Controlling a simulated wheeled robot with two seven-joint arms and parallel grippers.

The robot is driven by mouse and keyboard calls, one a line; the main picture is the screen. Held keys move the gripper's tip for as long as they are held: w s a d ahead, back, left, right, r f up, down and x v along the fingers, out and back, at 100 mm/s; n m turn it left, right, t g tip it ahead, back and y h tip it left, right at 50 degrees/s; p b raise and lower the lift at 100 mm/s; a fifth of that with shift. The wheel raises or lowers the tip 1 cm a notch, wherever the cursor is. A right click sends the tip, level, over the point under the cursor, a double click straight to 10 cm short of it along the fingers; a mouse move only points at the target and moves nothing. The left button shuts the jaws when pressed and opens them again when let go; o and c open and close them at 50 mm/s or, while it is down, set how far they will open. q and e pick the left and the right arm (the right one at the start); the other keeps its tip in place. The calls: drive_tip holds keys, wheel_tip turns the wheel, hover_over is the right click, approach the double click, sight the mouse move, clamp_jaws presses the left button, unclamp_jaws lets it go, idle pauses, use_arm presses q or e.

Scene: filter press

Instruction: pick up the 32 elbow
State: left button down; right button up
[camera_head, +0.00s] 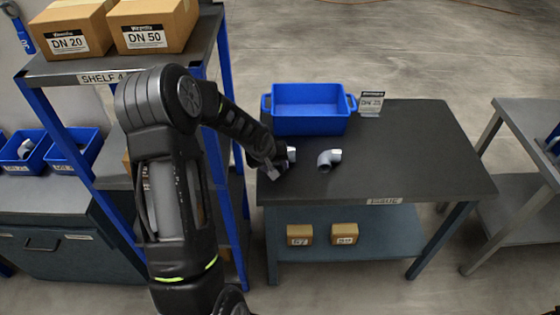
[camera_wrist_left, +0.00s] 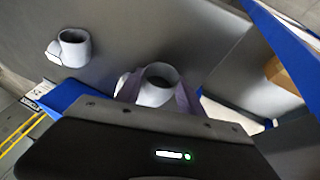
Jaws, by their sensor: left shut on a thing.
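My left gripper (camera_head: 279,162) is shut on a light grey pipe elbow (camera_head: 291,154) at the left part of the grey table (camera_head: 420,150). In the left wrist view, the held elbow (camera_wrist_left: 158,85) sits between the two fingers with its round opening showing; the gripper body hides part of it. I cannot tell whether it still touches the tabletop. A second grey elbow (camera_head: 328,159) lies on the table to the right of the gripper, apart from it. It also shows in the left wrist view (camera_wrist_left: 72,48). My right gripper is not in view.
A blue bin (camera_head: 310,124) stands behind the elbows, with a label card (camera_head: 371,103) at its right. A blue-posted shelf rack (camera_head: 210,44) with cardboard boxes (camera_head: 153,25) is close on the left. The table's right half is clear. Small boxes (camera_head: 344,233) sit on the lower shelf.

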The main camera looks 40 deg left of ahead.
use_arm(q)
drive_tip(key=shift+r, duration=0.1)
wheel_tip(320, 180, up, 10)
drive_tip(key=shift+f+b, duration=0.1)
drive_tip(key=shift+b, duration=0.5)
